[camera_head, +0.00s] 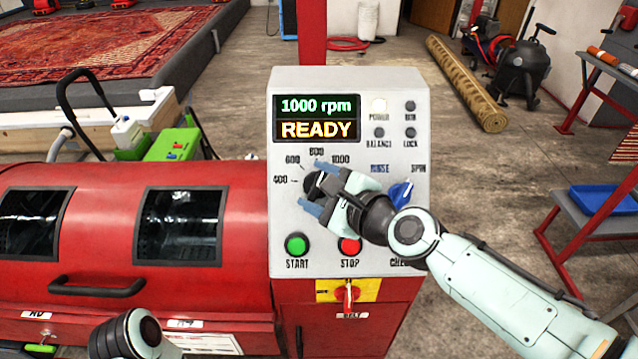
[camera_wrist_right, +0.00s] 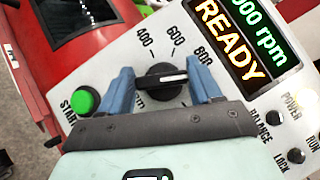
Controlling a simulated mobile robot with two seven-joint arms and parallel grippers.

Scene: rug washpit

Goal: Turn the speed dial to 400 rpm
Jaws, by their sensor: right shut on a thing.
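The black speed dial (camera_wrist_right: 160,88) is on the machine's pale control panel (camera_head: 412,90), with marks for 400, 600, 800 and 1000. My right gripper (camera_head: 311,184) is shut on the dial, one blue finger on each side, as the right wrist view also shows. The dial's white line points to the right in the wrist view, past the 800 mark. The 1000 mark is hidden there. The display (camera_head: 317,118) reads 1000 rpm and READY. Part of my left arm shows at the bottom left; its gripper is out of view.
A blue selector knob (camera_head: 401,192) is close to my right wrist. The red drum machine (camera_head: 240,290) fills the left.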

